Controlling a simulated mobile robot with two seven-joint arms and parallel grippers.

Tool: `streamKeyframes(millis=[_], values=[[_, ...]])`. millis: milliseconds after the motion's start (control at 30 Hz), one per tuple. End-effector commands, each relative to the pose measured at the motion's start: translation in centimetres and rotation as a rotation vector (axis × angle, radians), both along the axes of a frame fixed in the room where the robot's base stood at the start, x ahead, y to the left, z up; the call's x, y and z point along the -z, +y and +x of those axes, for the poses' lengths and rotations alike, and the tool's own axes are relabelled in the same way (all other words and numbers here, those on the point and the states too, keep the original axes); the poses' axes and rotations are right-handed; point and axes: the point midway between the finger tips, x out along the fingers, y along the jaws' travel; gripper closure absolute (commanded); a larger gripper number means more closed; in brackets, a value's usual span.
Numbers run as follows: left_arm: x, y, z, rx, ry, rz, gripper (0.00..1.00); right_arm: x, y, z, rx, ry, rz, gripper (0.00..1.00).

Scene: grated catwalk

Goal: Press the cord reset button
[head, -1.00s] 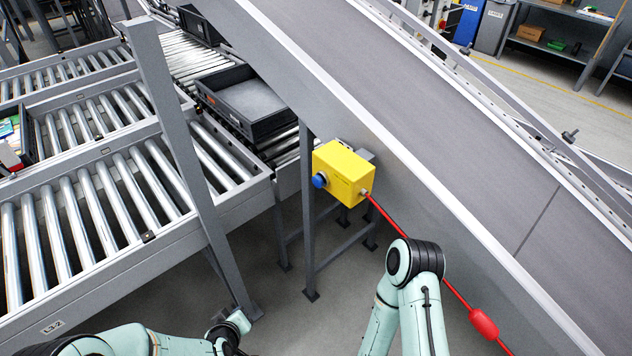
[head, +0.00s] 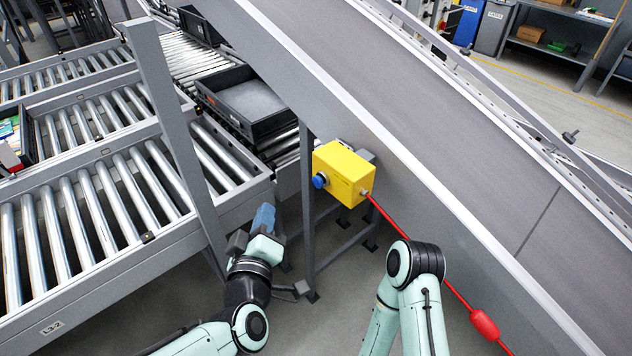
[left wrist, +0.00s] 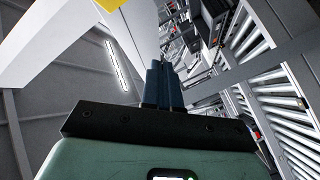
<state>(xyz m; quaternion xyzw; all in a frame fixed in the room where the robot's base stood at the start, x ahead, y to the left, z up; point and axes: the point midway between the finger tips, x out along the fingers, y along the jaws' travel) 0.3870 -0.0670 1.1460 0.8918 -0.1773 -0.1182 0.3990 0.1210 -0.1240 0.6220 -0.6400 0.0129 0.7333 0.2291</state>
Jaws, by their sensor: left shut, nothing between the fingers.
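The cord reset button (head: 320,181) is a round blue knob on the left face of a yellow box (head: 345,172), fixed at the side of the sloping conveyor. A red cord (head: 408,236) runs from the box down to the right. My left gripper (head: 264,214) is below and left of the button, apart from it, with blue fingers pointing up. In the left wrist view its fingers (left wrist: 161,84) are together, with nothing between them. A yellow corner of the box (left wrist: 108,4) shows at the top there; the button does not. My right arm shows at the bottom, its gripper out of view.
A grey post (head: 306,200) stands just left of the box, close to my left gripper. A slanted post (head: 178,150) and roller conveyors (head: 110,205) lie to the left. A black tray (head: 252,107) sits on the rollers. The belt conveyor (head: 430,130) fills the right.

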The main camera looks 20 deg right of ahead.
Motion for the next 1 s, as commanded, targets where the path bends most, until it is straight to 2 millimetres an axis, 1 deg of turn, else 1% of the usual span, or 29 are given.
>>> streamKeyframes(millis=[133, 233, 600, 800, 1000], values=[[0.0, -0.4, 0.1, 0.002, 0.0, 0.002, 1.0, -0.2, 0.0, 0.1, 0.0, -0.001, 0.0, 0.57], [-0.1, -1.1, 0.4, 0.003, 0.0, 0.004, 1.0, -0.5, 0.0, 0.4, 0.0, -0.003, 0.0, 0.57], [-0.2, -5.9, 2.2, 0.003, -0.003, 0.005, 1.0, -3.0, 0.0, 2.2, 0.0, -0.026, 0.0, 0.57], [0.1, -7.6, 2.8, 0.001, 0.001, 0.004, 1.0, -2.9, 0.0, 2.2, 0.0, -0.025, 0.0, 0.57], [0.1, -8.3, 3.0, 0.001, 0.001, 0.003, 1.0, -3.0, 0.0, 2.2, 0.0, -0.025, 0.0, 0.57]])
